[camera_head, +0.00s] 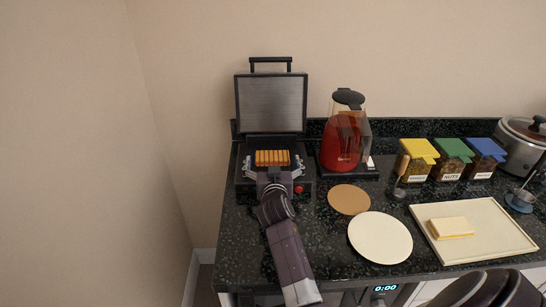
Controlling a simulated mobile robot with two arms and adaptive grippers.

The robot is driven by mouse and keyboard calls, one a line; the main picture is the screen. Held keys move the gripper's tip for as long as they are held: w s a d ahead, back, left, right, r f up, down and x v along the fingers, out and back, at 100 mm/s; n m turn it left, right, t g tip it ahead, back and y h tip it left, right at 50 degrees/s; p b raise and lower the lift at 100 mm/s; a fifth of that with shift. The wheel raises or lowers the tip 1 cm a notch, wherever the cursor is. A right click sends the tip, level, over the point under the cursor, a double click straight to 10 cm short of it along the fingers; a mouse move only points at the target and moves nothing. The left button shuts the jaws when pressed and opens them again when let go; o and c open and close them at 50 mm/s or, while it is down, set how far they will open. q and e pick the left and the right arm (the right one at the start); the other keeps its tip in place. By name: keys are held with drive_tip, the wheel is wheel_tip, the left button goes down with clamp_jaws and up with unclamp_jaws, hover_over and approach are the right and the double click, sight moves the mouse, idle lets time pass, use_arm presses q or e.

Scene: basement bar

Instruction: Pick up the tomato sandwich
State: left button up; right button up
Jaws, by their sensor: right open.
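A striped orange-brown item (272,158), which looks like the toasted sandwich, lies on the lower plate of the open sandwich press (270,105). No tomato can be made out in it. The gripper and arm cover the front middle of the press, and whether the fingers touch the sandwich cannot be told.
A brown round mat (349,199), a cream plate (380,237) and a board (500,239) with a pale yellow block (450,227) lie on the dark counter. Several lidded containers and a cooker (518,146) stand behind.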

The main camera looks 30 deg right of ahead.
sight(273, 156)
drive_tip(key=x, duration=0.3)
drive_tip(key=shift+c, duration=0.8)
drive_tip(key=c, duration=1.2)
use_arm(q)
drive_tip(key=shift+w+d+r, duration=0.3)
drive_tip(key=shift+w+d, duration=0.35)
drive_tip(key=shift+d, duration=0.2)
use_arm(e)
drive_tip(key=shift+r, duration=0.2)
